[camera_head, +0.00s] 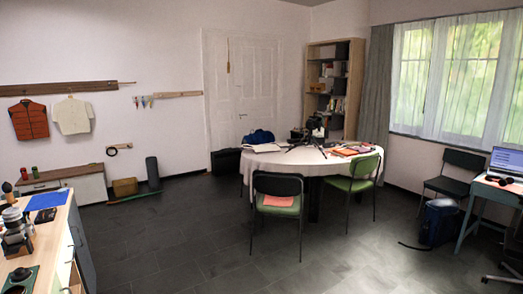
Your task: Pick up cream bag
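I cannot make out a clear cream bag in the head view. A cream item (73,115) hangs from the wooden wall rail (57,88) at the left; its shape looks like a small short-sleeved top. It hangs beside an orange-red vest (29,119). My gripper is not in view.
A round table (262,163) with a pale cloth stands at the centre right, with a tripod device (315,127), books and green-seated chairs (277,203). A wooden counter (52,240) fills the near left. Dark floor (170,235) between them is clear. A blue backpack (438,222) stands at right.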

